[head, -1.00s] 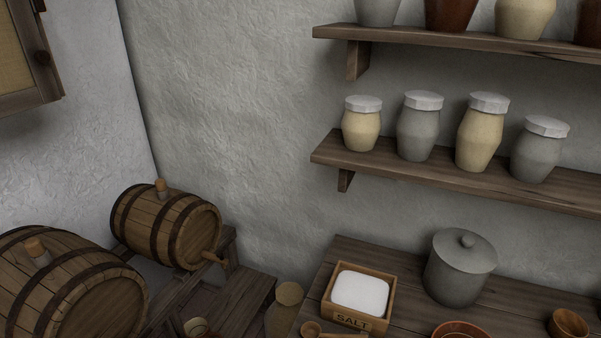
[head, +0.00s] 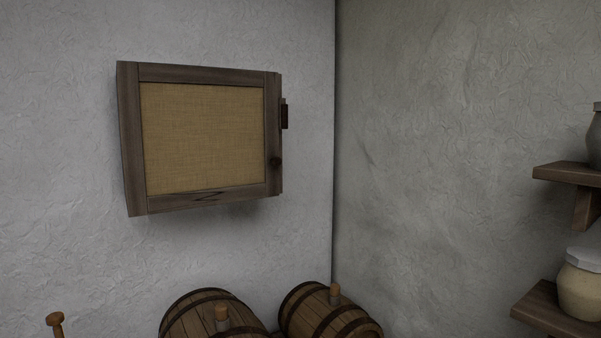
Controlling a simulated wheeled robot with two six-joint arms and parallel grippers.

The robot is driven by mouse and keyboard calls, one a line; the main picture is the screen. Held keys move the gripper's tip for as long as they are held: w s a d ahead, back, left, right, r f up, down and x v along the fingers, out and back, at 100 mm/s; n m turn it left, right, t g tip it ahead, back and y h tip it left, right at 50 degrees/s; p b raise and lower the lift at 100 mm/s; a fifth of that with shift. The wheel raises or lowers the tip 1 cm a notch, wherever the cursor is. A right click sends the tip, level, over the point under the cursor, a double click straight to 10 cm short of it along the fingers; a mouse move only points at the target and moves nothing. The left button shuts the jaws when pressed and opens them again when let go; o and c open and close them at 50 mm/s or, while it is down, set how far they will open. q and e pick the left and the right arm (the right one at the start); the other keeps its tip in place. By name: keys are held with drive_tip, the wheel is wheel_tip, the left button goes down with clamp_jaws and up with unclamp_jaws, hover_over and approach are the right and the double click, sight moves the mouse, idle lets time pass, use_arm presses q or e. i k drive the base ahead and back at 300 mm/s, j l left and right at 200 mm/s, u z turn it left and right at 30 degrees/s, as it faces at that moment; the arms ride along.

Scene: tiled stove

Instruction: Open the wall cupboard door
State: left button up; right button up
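The wall cupboard (head: 131,140) hangs on the left white wall in the head view, left of the room corner. Its door has a dark wooden frame around a tan woven panel (head: 203,137) and looks shut. A small dark reddish-brown piece (head: 285,115) sticks out at the cupboard's right edge, above the knob. Neither of my grippers shows in the head view.
Two wooden barrels with bungs, a left one (head: 195,318) and a right one (head: 318,309), lie below the cupboard by the corner. A wooden knobbed handle (head: 56,322) stands at lower left. Shelves (head: 566,174) with jars (head: 580,285) are at the right edge. The wall around the cupboard is clear.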

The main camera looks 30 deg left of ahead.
sight(193, 136)
drive_tip(key=u, duration=1.6)
drive_tip(key=i+j+z, duration=0.3)
drive_tip(key=i+j, duration=0.05)
drive_tip(key=i, duration=0.05)
